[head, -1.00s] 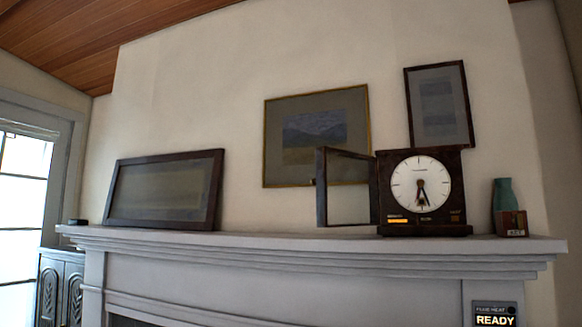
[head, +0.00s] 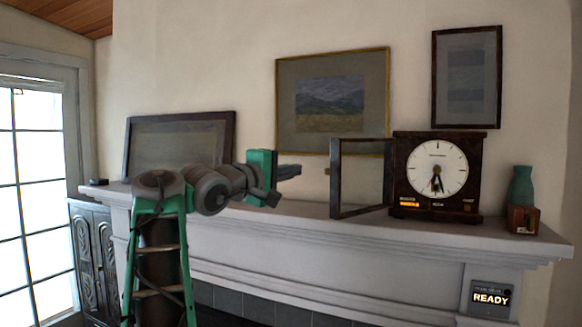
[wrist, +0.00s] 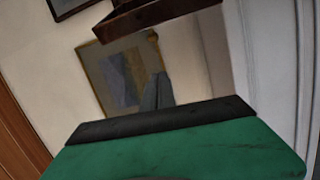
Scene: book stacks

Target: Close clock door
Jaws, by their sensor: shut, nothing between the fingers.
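A dark wooden clock (head: 437,176) with a round white face stands on the mantel. Its glass-paned door (head: 362,178) is hinged on the clock's left side and stands open, swung out to the left. My gripper (head: 298,170) is shut and empty, a little left of the door's free edge, apart from it in the picture. In the wrist view, a dark frame edge (wrist: 165,14), apparently the clock door's, crosses the top, and my gripper's green and black body fills the bottom.
The grey mantel (head: 300,222) runs under everything. A teal vase (head: 521,186) and a small wooden box (head: 522,219) stand right of the clock. A dark framed picture (head: 180,146) leans at left. A landscape painting (head: 332,100) hangs behind the door.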

